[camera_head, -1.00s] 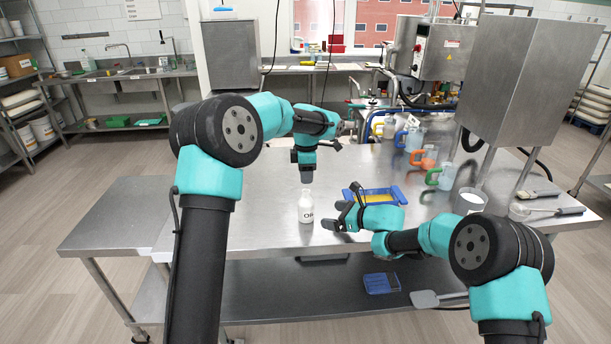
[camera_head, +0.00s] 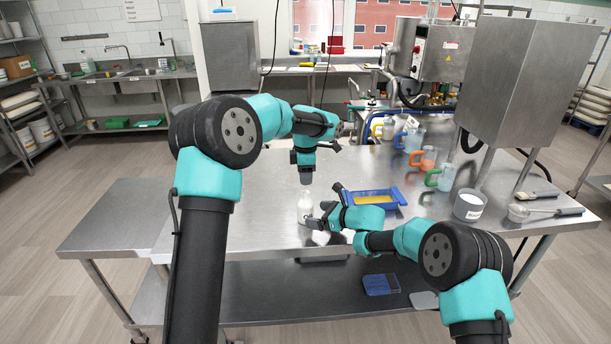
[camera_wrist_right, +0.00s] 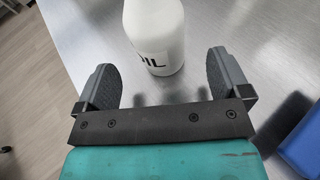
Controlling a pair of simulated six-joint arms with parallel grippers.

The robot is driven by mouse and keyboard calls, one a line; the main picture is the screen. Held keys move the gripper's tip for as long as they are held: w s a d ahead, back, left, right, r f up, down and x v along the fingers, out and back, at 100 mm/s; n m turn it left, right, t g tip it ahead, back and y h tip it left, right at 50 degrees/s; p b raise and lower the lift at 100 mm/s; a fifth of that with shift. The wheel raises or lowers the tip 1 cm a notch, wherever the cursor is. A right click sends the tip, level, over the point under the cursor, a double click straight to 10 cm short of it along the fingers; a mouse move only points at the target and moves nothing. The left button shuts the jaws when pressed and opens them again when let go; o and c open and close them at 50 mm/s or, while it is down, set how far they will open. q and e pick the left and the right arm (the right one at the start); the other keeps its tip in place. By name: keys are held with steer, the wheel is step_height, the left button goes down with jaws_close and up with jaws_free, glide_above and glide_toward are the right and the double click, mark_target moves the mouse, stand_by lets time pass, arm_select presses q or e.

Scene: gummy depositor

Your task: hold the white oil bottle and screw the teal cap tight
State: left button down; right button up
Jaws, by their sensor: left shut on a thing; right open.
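The white oil bottle (camera_head: 305,202) stands upright on the steel table. My left gripper (camera_head: 306,180) points straight down at its top and is shut; the teal cap is not visible, apparently hidden in its fingers. My right gripper (camera_head: 318,224) is open, low at the bottle's front right side. In the right wrist view the bottle (camera_wrist_right: 155,38) stands between the lines of the two open fingers (camera_wrist_right: 164,82), mostly ahead of them, with gaps on both sides. Part of its dark lettering shows. Its top is out of that view.
A blue tray (camera_head: 399,198) with yellow content lies right of the bottle, close behind my right arm. Several coloured-handled jugs (camera_head: 443,177), a labelled container (camera_head: 469,204) and a steel hopper (camera_head: 525,80) stand farther right. The table's left part (camera_head: 220,215) is clear.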

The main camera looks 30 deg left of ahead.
mark_target(308, 213)
steer(key=shift+x, duration=2.2)
steer(key=shift+c, duration=0.4)
jaws_close()
arm_select(q)
steer(key=c, duration=1.3)
jaws_free()
jaws_close()
steer(key=shift+r, duration=0.8)
